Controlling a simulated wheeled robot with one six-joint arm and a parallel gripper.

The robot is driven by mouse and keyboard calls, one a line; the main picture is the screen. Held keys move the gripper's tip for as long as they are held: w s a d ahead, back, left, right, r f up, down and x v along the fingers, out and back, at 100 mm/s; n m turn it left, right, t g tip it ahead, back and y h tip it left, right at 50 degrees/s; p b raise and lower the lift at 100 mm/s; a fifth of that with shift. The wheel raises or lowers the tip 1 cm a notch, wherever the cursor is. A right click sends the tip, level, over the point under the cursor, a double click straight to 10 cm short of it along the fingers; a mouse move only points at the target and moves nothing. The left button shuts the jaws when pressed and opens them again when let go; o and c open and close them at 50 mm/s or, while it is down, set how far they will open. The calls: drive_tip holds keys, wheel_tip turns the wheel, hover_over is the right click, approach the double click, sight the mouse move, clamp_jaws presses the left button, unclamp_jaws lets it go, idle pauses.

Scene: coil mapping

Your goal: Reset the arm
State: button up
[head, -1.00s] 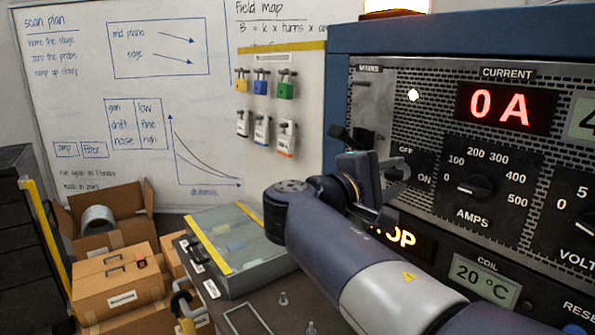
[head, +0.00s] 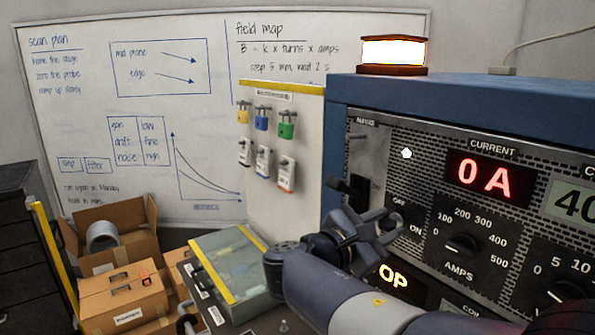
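My grey arm comes in from the lower right in the head view. My gripper (head: 386,225) is in front of the left part of the power supply panel (head: 420,152), by the OFF/ON labels. Its two fingers look spread, with a gap between them and nothing clearly held. Whether a finger touches the OFF/ON switch cannot be told; the gripper partly covers it. A black lever (head: 350,190) at the mains section is just above the gripper. The current display (head: 487,178) reads 0 A.
An amps dial (head: 461,245) is right of the gripper. A lit lamp (head: 393,52) stands on the blue cabinet (head: 450,95). Padlocks hang on a white board (head: 270,205) to the left. A clear-lidded case (head: 232,265) and cardboard boxes (head: 122,290) are lower left.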

drive_tip(key=n+p, duration=0.2)
drive_tip(key=n, duration=0.1)
drive_tip(key=shift+w+r, duration=0.1)
drive_tip(key=shift+r, duration=0.15)
drive_tip(key=shift+w+a+f+n+p, duration=0.1)
drive_tip(key=shift+f+n+p, duration=0.05)
drive_tip(key=shift+n+p, duration=0.8)
